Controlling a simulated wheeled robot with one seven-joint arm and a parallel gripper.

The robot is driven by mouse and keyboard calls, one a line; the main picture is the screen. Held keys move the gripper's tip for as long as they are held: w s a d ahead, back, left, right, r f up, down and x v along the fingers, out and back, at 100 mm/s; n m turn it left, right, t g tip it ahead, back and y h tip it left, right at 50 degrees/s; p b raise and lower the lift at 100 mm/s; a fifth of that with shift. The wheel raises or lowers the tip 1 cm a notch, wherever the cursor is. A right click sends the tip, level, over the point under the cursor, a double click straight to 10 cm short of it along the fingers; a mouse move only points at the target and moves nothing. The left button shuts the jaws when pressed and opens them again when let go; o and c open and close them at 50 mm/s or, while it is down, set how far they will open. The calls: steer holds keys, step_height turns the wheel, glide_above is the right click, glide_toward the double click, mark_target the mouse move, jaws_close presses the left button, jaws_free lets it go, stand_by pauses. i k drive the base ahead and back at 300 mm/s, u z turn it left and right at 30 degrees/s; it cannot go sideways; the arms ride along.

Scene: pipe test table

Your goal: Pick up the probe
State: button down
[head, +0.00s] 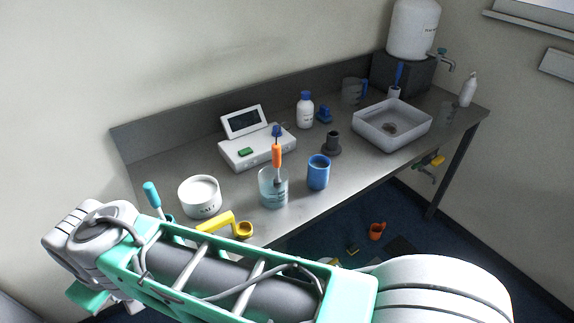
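What looks like the probe (277,156), a thin upright piece with an orange body and a dark blue top, stands in a clear glass beaker (273,190) of liquid near the table's front edge. It leans very slightly, and its lower end is inside the beaker. A white meter (258,148) with a dark screen and a green patch stands just behind it. My arm crosses the bottom of the view in front of the table.
A white tub (200,197) and a yellow-handled item (222,224) are left of the beaker. A blue cup (318,172) stands close on its right, with a dark grey stand (332,145) behind. A white basin (392,126) is farther right. The front middle-right of the table (365,172) is clear.

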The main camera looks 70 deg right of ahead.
mark_target(276, 149)
steer(key=z, duration=1.85)
steer(key=k, duration=0.25)
steer(key=z, duration=0.25)
steer(key=i, duration=0.35)
steer(key=z, duration=0.4)
steer(key=k, duration=0.45)
steer(key=z, duration=0.95)
steer(key=i, duration=1.2)
